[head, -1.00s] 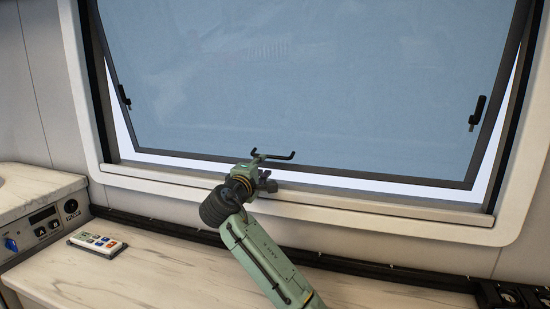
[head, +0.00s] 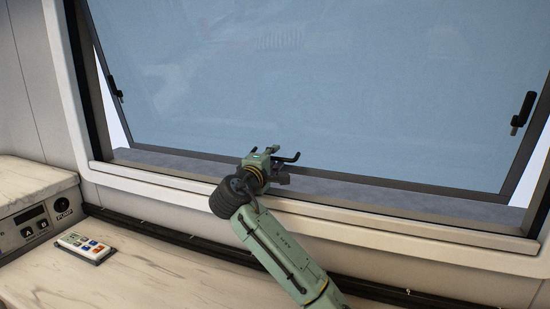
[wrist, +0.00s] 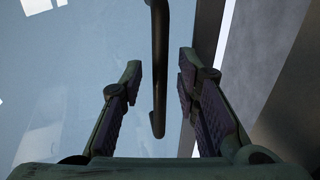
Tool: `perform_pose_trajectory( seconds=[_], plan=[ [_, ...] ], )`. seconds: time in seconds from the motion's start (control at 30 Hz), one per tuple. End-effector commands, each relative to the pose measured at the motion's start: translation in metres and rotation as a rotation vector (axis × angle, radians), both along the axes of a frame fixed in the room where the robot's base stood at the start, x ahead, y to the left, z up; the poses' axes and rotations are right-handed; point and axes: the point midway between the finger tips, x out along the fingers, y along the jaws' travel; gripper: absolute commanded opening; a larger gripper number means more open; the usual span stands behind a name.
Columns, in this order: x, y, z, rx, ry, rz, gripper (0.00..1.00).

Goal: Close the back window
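The back window (head: 300,90) is a large tinted pane in a dark frame. It is tilted outward at the bottom, with a gap between its lower edge and the sill (head: 330,206). A dark bar handle (head: 290,158) sits at the middle of the lower edge; it also shows in the wrist view (wrist: 158,70). My gripper (head: 268,153) is at this handle. In the wrist view my gripper (wrist: 158,85) is open, with the bar between its fingers and a space on each side. Part of the handle is hidden behind my gripper in the head view.
Dark latches hang at the window's left (head: 119,95) and right (head: 523,112) sides. A pale counter (head: 150,275) lies below the sill, with a remote (head: 86,247) on it. A control panel (head: 40,225) stands at the left.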

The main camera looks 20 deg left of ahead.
Motion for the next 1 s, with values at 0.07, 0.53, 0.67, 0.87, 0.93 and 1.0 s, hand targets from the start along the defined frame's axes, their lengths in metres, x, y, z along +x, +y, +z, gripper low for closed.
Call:
perform_pose_trajectory(
  seconds=[0.07,0.53,0.67,0.87,0.93,1.0],
  plan=[
    [0.0,0.0,0.0001,0.0,0.0,0.0,0.29],
    [0.0001,0.0,-0.0001,0.0,0.0,0.0,0.0],
    [0.0002,0.0,-0.0001,0.0,0.0,0.0,0.0],
    [0.0002,0.0,-0.0001,0.0,0.0,0.0,0.0],
    [0.0003,-0.0001,-0.0001,0.0,0.0,0.0,0.0],
    [0.0003,-0.0001,0.0,0.0,0.0,0.0,0.0]
  ],
)
